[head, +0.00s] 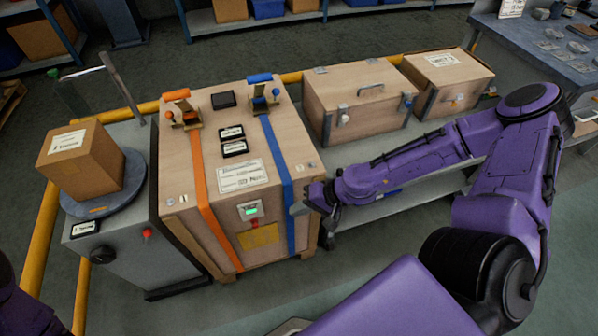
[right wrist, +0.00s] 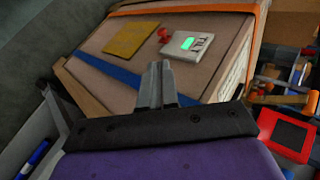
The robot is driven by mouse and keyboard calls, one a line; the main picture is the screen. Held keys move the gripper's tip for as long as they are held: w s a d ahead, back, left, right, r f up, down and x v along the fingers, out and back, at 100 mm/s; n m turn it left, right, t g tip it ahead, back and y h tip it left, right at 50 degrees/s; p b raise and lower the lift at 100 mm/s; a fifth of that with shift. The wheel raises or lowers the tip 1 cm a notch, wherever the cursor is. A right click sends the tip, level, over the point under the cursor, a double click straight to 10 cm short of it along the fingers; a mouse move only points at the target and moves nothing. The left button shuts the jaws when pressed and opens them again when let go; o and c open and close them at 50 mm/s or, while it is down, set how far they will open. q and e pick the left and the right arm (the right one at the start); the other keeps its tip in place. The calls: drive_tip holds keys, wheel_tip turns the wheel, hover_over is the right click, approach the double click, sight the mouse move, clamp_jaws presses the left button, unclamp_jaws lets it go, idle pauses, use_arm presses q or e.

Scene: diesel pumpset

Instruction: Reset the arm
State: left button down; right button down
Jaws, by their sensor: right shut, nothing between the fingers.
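My right arm is purple and reaches in from the right in the head view. Its gripper (head: 308,203) is beside the right front edge of a large wooden crate (head: 197,150), near the blue strap (head: 277,160). In the right wrist view the gripper's two fingers (right wrist: 156,84) are together with nothing between them. Beyond them are the crate's front face, a small box with a green display (right wrist: 187,44), a red knob and a yellow label (right wrist: 131,39). I cannot tell whether the fingertips touch the crate. My left gripper is not in view.
Left of the crate, a grey machine (head: 112,225) bears a cardboard box (head: 82,160) on a round plate. Two smaller wooden cases (head: 360,98) stand on the bench behind my right forearm. Yellow rails (head: 80,300) run alongside. The floor at lower right is open.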

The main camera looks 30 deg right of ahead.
idle(0.3)
drive_tip(key=s+d+f+m+h, duration=0.3)
drive_tip(key=d+f+m+h, duration=0.2)
drive_tip(key=h, duration=0.2)
drive_tip(key=s+d+f+n+g+h, duration=0.1)
drive_tip(key=s+f+n+h, duration=0.1)
drive_tip(key=s, duration=0.5)
drive_tip(key=s+d+f+n+g+h, duration=0.1)
drive_tip(key=s+f+n+h, duration=0.1)
drive_tip(key=s, duration=0.6)
drive_tip(key=shift+s+f+n, duration=0.2)
drive_tip(key=shift+f+n, duration=0.15)
drive_tip(key=shift+n, duration=0.35)
drive_tip(key=shift+d, duration=0.1)
